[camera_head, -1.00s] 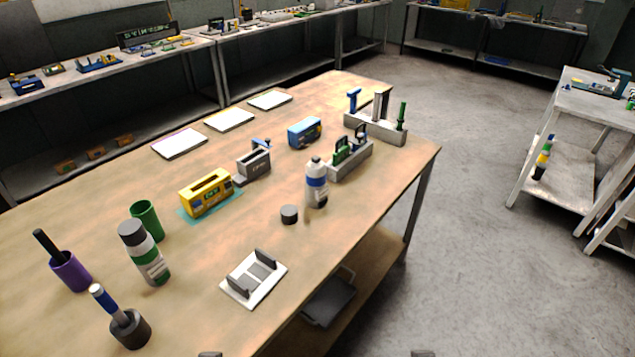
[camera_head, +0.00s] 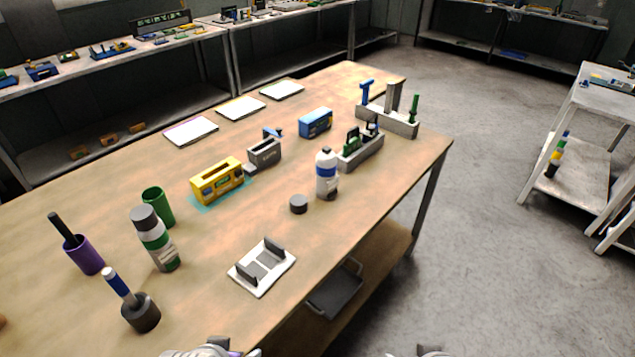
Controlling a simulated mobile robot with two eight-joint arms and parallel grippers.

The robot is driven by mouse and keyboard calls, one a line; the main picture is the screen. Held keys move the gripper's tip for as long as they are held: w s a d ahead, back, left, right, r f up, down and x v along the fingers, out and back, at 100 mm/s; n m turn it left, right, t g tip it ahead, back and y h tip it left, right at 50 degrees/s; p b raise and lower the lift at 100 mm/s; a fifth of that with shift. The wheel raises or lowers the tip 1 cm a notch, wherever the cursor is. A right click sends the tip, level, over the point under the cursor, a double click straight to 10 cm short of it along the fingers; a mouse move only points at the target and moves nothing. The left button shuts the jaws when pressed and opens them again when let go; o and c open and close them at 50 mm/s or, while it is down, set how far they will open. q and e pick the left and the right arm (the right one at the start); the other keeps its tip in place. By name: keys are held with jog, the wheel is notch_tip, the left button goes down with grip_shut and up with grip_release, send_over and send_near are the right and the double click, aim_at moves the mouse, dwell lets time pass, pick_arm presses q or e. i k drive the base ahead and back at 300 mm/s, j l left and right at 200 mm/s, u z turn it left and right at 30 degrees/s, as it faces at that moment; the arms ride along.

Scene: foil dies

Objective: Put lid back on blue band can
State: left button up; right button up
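The blue band can (camera_head: 327,183) is a white bottle with a blue band, standing upright on the wooden table. Its narrow pale neck shows at the top without a dark lid. A short dark grey round lid (camera_head: 299,204) lies on the table just left of and in front of the can, apart from it. My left gripper (camera_head: 212,349) and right gripper (camera_head: 432,352) show only partly at the bottom edge, far from the can and lid. Their fingers are cut off or unclear, and I see nothing held in them.
A green band can (camera_head: 159,247) with a dark lid stands at left, near a green cup (camera_head: 157,206) and a purple cup (camera_head: 85,257). A white fixture plate (camera_head: 262,267) lies in front of the lid. A grey tool block (camera_head: 360,151) stands close behind the can.

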aim_at(327, 177)
jog(key=i+l, duration=0.15)
jog(key=l, duration=0.15)
jog(key=i+l, duration=0.15)
jog(key=l, duration=0.2)
jog(key=i+l, duration=0.35)
jog(key=l, duration=0.25)
